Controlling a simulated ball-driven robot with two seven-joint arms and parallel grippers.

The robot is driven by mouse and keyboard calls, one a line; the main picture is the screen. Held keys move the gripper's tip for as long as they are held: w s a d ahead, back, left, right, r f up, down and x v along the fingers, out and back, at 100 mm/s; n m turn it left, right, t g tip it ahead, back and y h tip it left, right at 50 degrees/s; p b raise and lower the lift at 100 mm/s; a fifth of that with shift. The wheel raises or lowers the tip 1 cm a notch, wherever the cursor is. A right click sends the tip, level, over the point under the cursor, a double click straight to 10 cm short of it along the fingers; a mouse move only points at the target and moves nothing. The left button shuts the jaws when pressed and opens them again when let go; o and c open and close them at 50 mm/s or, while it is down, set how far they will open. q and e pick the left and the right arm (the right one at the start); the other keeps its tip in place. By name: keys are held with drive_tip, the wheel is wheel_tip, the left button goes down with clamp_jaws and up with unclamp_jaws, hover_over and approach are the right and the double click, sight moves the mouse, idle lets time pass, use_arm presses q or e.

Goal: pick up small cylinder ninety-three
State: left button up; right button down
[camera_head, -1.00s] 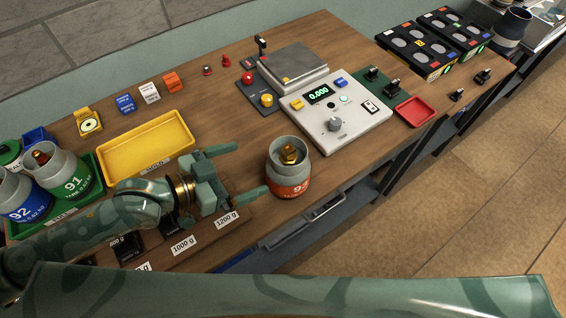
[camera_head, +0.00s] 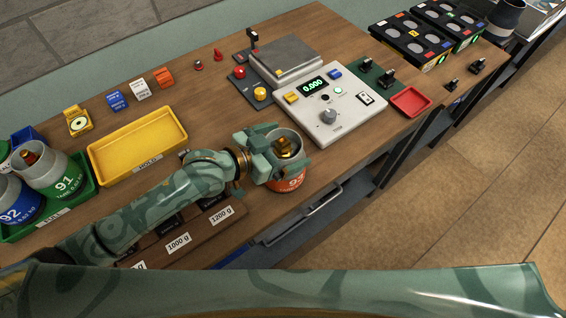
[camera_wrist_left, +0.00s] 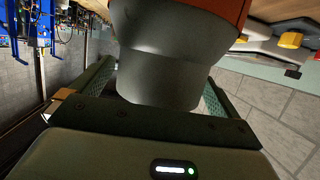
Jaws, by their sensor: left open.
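Small cylinder ninety-three (camera_head: 289,184) has an orange body, a grey collar and a brass valve. It stands upright on the wooden bench, right of the weight rack. My left gripper (camera_head: 281,157) is at its collar, coming from the left, and partly hides the cylinder in the head view. In the left wrist view the grey collar of the cylinder (camera_wrist_left: 165,72) sits between the two open fingers (camera_wrist_left: 158,90). I cannot tell whether either finger touches it. My right gripper is out of view.
A yellow tray (camera_head: 140,146) lies behind my left arm. Cylinders 91 (camera_head: 66,180) and 92 (camera_head: 18,205) stand in a green tray at left. The scale panel (camera_head: 348,118) is behind and right of cylinder ninety-three. The bench's front edge is close to it.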

use_arm(q)
drive_tip(key=c, duration=1.7)
drive_tip(key=shift+r, duration=0.1)
drive_tip(key=c, duration=0.4)
